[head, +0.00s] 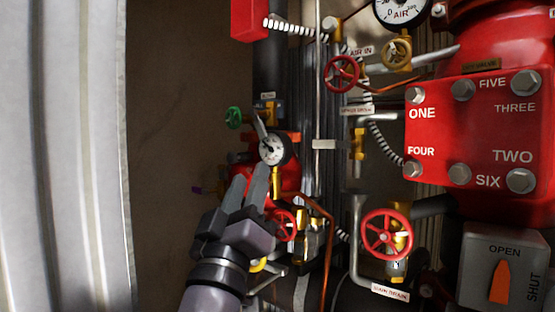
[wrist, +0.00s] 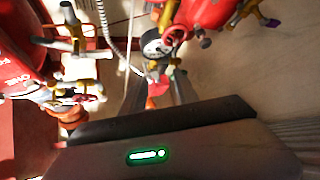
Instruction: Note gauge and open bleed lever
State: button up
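A small round white-faced gauge (head: 273,148) with a dark rim sits on red and brass pipework left of centre in the head view. It also shows in the wrist view (wrist: 154,44), where its reading is too small to make out. My gripper (head: 251,174) is just below and left of the gauge, fingers pointing up toward it. In the wrist view its two fingers stand apart, with a red part visible between them and nothing clearly held. A grey lever-like piece (head: 259,125) slants above the gauge. I cannot tell which handle is the bleed lever.
A green handwheel (head: 234,117) is up and left of the gauge. Red handwheels (head: 387,233) and copper pipes crowd the right. A large red bolted cover (head: 480,130) and an OPEN/SHUT box (head: 502,265) stand farther right. A pale metal panel (head: 65,150) fills the left.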

aim_at(260, 132)
jog(key=shift+h, duration=0.7)
jog(key=p+x, duration=0.1)
jog(key=x, duration=0.2)
jog(key=s+r+p+x, duration=0.1)
jog(key=x, duration=0.3)
jog(key=p+x, duration=0.1)
jog(key=x, duration=0.3)
jog(key=shift+a+r, duration=0.2)
jog(key=shift+r, duration=0.3)
jog(key=shift+s, duration=0.1)
grip_shut()
